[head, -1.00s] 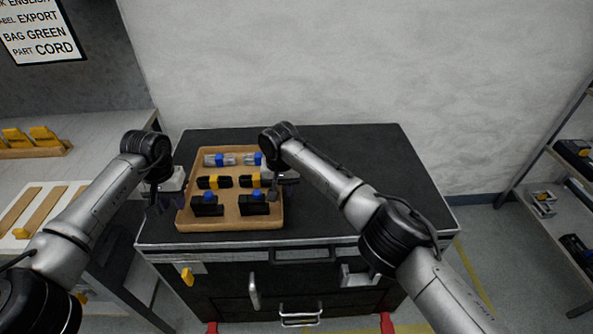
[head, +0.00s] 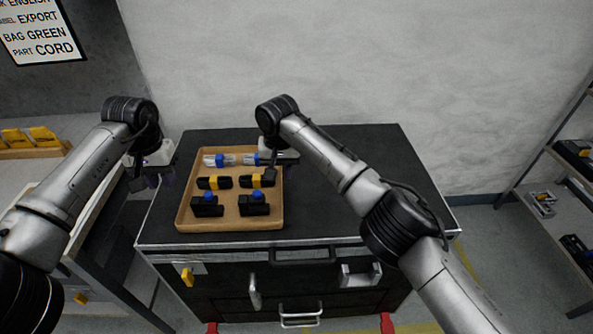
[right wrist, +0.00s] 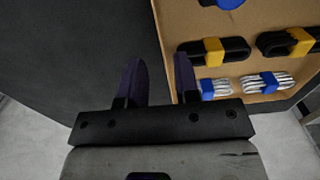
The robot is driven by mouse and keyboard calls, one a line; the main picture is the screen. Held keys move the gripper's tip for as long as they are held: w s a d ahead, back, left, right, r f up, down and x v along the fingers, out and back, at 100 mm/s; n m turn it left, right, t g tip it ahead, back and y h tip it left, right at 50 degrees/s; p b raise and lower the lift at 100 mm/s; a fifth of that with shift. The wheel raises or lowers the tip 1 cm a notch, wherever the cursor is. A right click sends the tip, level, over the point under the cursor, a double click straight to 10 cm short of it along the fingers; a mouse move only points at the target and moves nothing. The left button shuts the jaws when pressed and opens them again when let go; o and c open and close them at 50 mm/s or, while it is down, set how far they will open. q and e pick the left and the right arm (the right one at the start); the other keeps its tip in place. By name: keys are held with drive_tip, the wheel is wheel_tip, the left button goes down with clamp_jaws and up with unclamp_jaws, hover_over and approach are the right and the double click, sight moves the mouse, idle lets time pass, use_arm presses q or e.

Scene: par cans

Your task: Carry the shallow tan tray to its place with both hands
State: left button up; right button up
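The shallow tan tray (head: 228,226) lies flat on the left part of a black-topped cabinet. It holds several cable bundles with blue or yellow ties. My left gripper (head: 153,180) hangs left of the tray, apart from it, and its fingers look spread. My right gripper (head: 281,168) is over the tray's right edge near the back. In the right wrist view its fingers (right wrist: 158,62) are apart, and the tray's side wall (right wrist: 162,40) shows between and beyond them. I cannot tell whether they touch the wall.
The black cabinet top (head: 350,190) is clear to the right of the tray. A white-topped bench (head: 90,125) with a wooden rack of yellow parts (head: 32,140) stands at left. A shelf (head: 550,200) stands at far right. A wall is behind the cabinet.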

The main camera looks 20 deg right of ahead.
wheel_tip(320, 180, up, 5)
drive_tip(key=shift+r, duration=0.1)
idle(0.3)
idle(0.4)
